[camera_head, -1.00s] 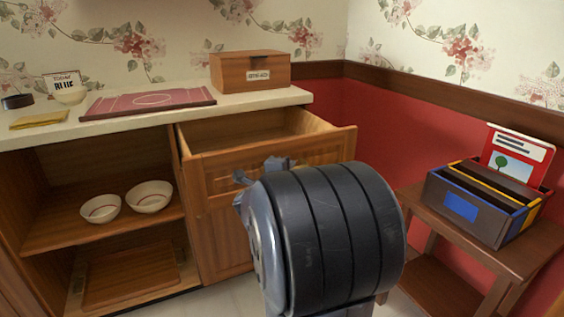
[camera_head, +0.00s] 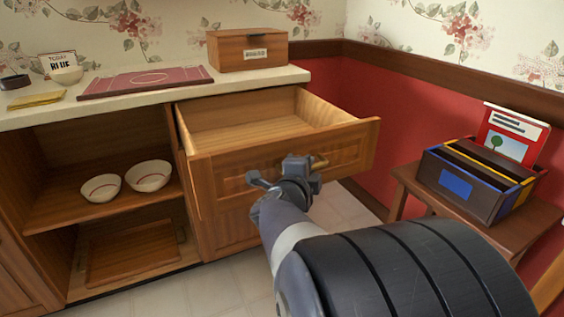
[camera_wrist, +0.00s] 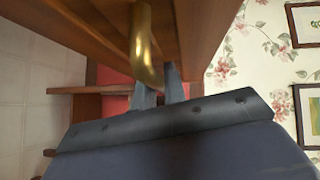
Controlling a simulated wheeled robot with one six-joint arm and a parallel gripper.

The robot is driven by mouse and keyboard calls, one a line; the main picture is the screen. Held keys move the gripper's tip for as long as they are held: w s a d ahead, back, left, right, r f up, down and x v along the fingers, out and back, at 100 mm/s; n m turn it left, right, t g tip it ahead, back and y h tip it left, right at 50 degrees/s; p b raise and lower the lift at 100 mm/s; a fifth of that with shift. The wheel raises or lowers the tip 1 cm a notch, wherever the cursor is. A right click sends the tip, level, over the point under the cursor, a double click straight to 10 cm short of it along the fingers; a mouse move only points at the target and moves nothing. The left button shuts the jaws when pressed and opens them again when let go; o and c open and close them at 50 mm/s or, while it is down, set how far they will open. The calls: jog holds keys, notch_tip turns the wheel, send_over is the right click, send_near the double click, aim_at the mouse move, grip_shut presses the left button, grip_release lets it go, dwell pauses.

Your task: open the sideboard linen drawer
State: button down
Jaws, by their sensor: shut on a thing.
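The sideboard's wooden linen drawer (camera_head: 250,130) is pulled well out below the pale countertop at the right end. Its inside shows and looks empty. Its brass handle (camera_head: 318,161) is on the front panel, partly hidden by my gripper. My gripper (camera_head: 290,166) is at the drawer front, shut on the handle. In the wrist view the brass handle (camera_wrist: 146,50) comes down to the fingers of my gripper (camera_wrist: 160,85), with the drawer front beside it.
The sideboard's left side is open, with two bowls (camera_head: 148,175) on a shelf. A wooden box (camera_head: 247,50) and a red board (camera_head: 145,80) lie on the countertop. A small table with a dark organizer (camera_head: 470,180) stands at the right, near the drawer's corner.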

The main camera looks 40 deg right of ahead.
jog(key=c, duration=1.5)
grip_release()
jog(key=shift+p+v, duration=2.3)
jog(key=shift+v, duration=3.1)
jog(key=shift+f, duration=0.1)
jog(key=shift+b+x, duration=2.3)
jog(key=shift+x, duration=3.1)
